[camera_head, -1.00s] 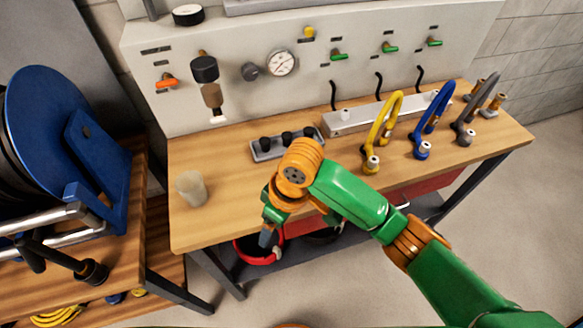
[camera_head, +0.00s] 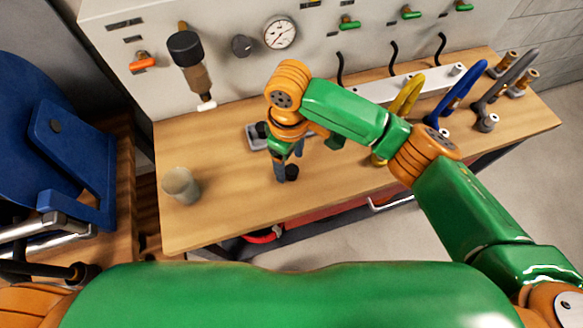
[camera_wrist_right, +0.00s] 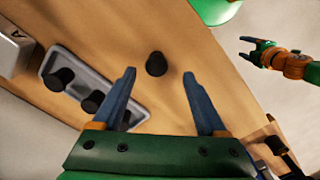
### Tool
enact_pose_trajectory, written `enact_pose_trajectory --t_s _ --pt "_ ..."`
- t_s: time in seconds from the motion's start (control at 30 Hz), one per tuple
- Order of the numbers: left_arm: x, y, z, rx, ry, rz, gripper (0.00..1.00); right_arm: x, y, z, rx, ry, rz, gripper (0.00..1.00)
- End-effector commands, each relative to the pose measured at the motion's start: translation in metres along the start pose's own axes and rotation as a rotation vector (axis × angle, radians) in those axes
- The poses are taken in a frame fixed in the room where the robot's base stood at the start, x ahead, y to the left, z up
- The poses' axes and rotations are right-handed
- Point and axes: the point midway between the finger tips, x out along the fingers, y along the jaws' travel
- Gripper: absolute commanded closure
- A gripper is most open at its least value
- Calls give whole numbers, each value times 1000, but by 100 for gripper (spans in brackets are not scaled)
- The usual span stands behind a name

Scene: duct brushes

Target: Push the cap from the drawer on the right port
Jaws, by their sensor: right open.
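A black cap (camera_head: 291,172) stands on the wooden bench top near its front edge. In the right wrist view the cap (camera_wrist_right: 156,64) lies just beyond and between my right fingertips. My right gripper (camera_head: 287,160) is open above the bench, its fingers (camera_wrist_right: 159,73) apart with nothing between them. My left gripper (camera_wrist_right: 250,48) shows at the upper right of the right wrist view, its fingers apart. The red drawer front (camera_head: 322,207) is partly hidden under the bench. The white port block (camera_head: 435,82) stands at the back; my right arm covers part of it.
A grey tray (camera_wrist_right: 68,63) with black knobs lies left of my right gripper in the wrist view. A beaker (camera_head: 181,186) stands at the bench's left.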

Motion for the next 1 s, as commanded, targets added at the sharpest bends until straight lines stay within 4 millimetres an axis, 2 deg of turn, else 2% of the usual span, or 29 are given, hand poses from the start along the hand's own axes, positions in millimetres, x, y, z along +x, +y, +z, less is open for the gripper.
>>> enact_pose_trajectory --t_s 0.17,0.33,0.5,0.87,1.0 --pt "-1 0 -3 0 6 0 31 2 1 0 0 0 -1 25" --pt "-11 0 -4 0 6 0 31 27 7 1 2 -3 -1 25" --pt "-10 0 -4 -1 6 -1 31 49 7 0 -1 1 0 25" --pt "-10 0 -4 -1 6 -1 31 52 7 0 -2 2 1 25" --pt "-10 0 -3 -1 5 -1 31 52 7 0 -1 2 1 63"
